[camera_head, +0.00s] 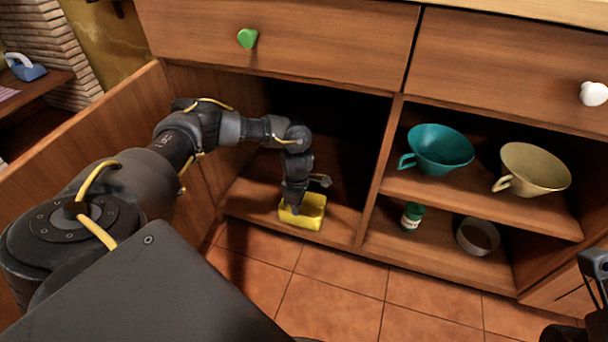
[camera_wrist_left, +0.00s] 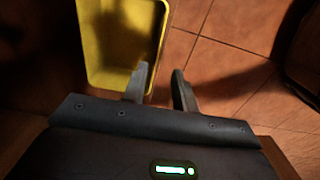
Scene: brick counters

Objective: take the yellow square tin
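The yellow square tin (camera_head: 302,212) stands on the floor of the left open cabinet compartment, near its front edge. In the left wrist view the open-topped tin (camera_wrist_left: 97,80) fills the upper left, and its inside looks empty. My left gripper (camera_head: 295,206) points down at the tin. In the left wrist view my left gripper (camera_wrist_left: 160,70) has its fingers apart, one over the tin's inside and one beyond its right wall. I see no clear contact with the wall.
A divider stands right of the tin. Beyond it, a teal cup (camera_head: 439,150) and a beige cup (camera_head: 535,168) sit on a shelf. Below are a green-capped jar (camera_head: 411,217) and a bowl (camera_head: 478,237). An open door (camera_head: 85,130) flanks my left arm; drawers overhang above.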

